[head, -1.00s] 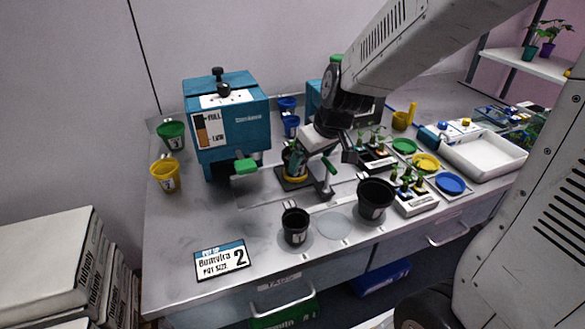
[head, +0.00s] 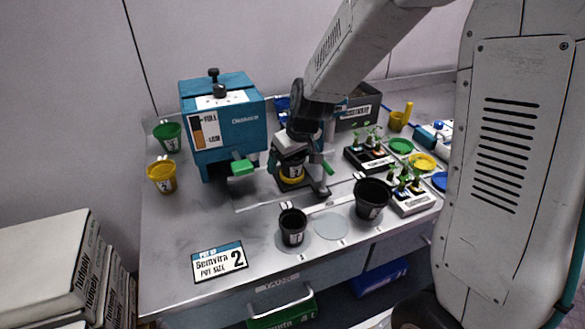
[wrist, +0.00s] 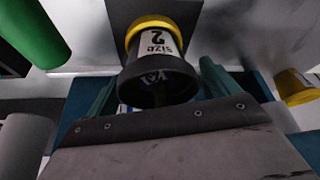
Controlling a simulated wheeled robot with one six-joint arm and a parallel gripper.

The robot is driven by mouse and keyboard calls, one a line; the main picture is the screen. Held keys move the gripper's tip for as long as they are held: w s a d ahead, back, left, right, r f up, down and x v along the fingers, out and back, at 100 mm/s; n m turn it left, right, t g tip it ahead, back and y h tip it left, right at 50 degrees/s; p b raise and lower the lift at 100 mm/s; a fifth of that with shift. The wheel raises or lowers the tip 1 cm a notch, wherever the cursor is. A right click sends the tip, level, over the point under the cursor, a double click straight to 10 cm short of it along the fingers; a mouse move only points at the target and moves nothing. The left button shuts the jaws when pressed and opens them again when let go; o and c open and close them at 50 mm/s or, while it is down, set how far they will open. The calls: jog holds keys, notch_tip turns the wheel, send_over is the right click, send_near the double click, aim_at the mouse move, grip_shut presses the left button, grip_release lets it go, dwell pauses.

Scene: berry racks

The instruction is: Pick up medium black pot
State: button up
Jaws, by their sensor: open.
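The medium black pot (wrist: 158,78) has a "size 2" label. In the wrist view its dark open rim faces me, and a yellow ring (wrist: 153,24) surrounds its far end. In the head view the pot (head: 291,165) stands in the yellow ring on a dark stand right of the teal machine, partly hidden by my gripper. My gripper (head: 301,158) is open at the pot. In the wrist view the fingers (wrist: 157,88) lie on either side of the pot's rim; I cannot tell whether they touch it.
A small black pot (head: 293,228) and a large black pot (head: 371,200) flank an empty grey disc (head: 331,225) at the front. The teal machine (head: 225,125) with a green handle stands left. Seedling trays (head: 370,158) stand right. A size 2 card (head: 219,262) lies front left.

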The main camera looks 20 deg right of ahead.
jog(key=c, duration=1.1)
